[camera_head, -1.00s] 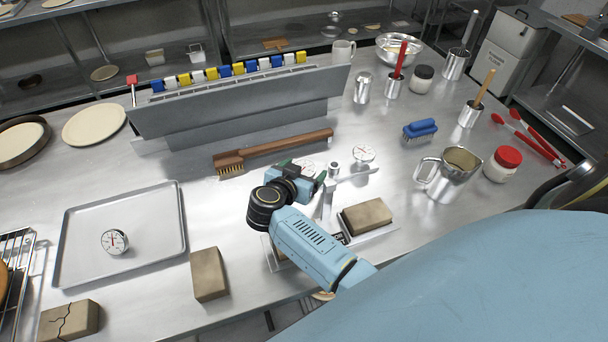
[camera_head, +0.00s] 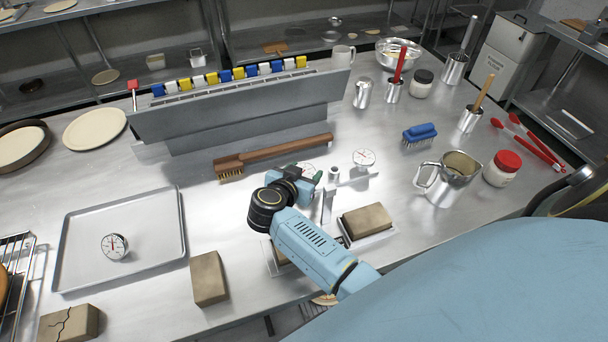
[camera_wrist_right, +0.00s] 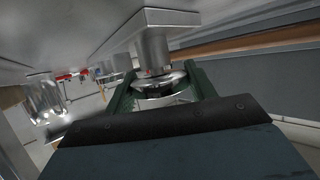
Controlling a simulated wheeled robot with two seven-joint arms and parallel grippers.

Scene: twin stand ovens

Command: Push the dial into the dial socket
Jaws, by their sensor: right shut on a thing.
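My right gripper (camera_head: 312,182) is shut on a dial (camera_head: 308,168), a small round gauge with a white face. The gripper partly hides it in the head view. In the right wrist view the dial's metal rim (camera_wrist_right: 160,84) sits between the green fingers (camera_wrist_right: 162,92), close to a metal block (camera_wrist_right: 155,45); I cannot tell whether they touch. A metal stand (camera_head: 350,181) is just right of the gripper, with a short round post (camera_head: 334,173) and a second dial (camera_head: 363,158) at its far end. I cannot clearly make out the dial socket. My left gripper is out of view.
A wooden brush (camera_head: 275,153) lies behind the gripper, before a grey rack (camera_head: 240,120). A brown block (camera_head: 367,220) is close in front of the stand. A tray (camera_head: 75,215) with another dial (camera_head: 114,246) lies left. A metal jug (camera_head: 445,180) stands right.

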